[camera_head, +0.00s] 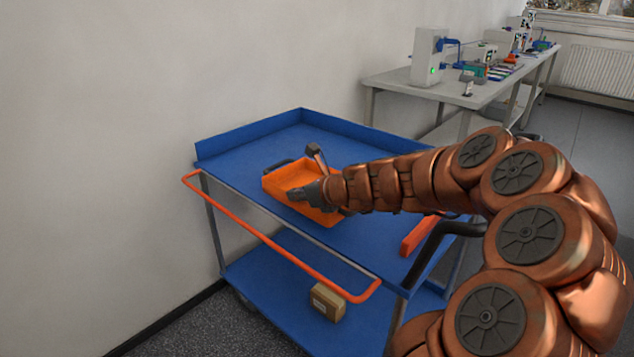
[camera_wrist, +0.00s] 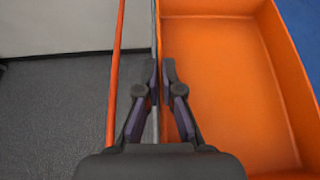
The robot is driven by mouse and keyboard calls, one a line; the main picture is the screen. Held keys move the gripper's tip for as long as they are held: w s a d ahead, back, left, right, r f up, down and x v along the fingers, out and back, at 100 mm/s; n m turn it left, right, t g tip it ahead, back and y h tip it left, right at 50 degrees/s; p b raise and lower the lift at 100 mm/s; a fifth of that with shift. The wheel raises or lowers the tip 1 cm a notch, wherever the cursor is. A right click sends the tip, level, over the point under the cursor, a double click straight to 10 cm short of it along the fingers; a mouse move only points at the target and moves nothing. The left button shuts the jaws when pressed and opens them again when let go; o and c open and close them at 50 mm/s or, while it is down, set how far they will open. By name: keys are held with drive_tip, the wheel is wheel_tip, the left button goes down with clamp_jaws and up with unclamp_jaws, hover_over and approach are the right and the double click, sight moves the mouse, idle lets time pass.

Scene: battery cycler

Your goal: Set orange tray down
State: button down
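The orange tray (camera_head: 284,175) is an open, shallow box over the blue top of the cart. It looks about level, and its inside looks empty. In the wrist view its floor (camera_wrist: 225,85) fills the right side. My gripper (camera_head: 303,194) is at the tray's near side. In the wrist view my gripper's fingertips (camera_wrist: 161,72) are close together, one on each side of the tray's left wall, and look closed on it. I cannot tell whether the tray's underside touches the cart top. My gripper and arm hide part of the tray's right side.
The blue cart (camera_head: 235,160) has raised back edges and an orange push rail (camera_head: 270,243) in front. An orange piece (camera_head: 418,235) is at its right edge. A cardboard box (camera_head: 327,302) sits on the lower shelf. A bench (camera_head: 480,98) with devices stands behind.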

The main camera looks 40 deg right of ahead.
sight(309, 181)
drive_tip(key=w+d, duration=0.3)
drive_tip(key=w+d+f, duration=0.1)
drive_tip(key=w+d, duration=0.5)
drive_tip(key=w, duration=0.1)
drive_tip(key=shift+d+f, duration=0.15)
drive_tip(key=shift+d, duration=0.15)
wheel_tip(309, 181, down, 4)
drive_tip(key=shift+r+b, duration=0.25)
drive_tip(key=shift+b, duration=0.55)
drive_tip(key=c, duration=1.3)
unclamp_jaws()
drive_tip(key=p+v, duration=0.1)
drive_tip(key=v, duration=0.9)
drive_tip(key=shift+s+d+r, duration=0.1)
drive_tip(key=shift+d+r, duration=0.05)
drive_tip(key=shift+p+v, duration=0.35)
drive_tip(key=shift+v, duration=0.55)
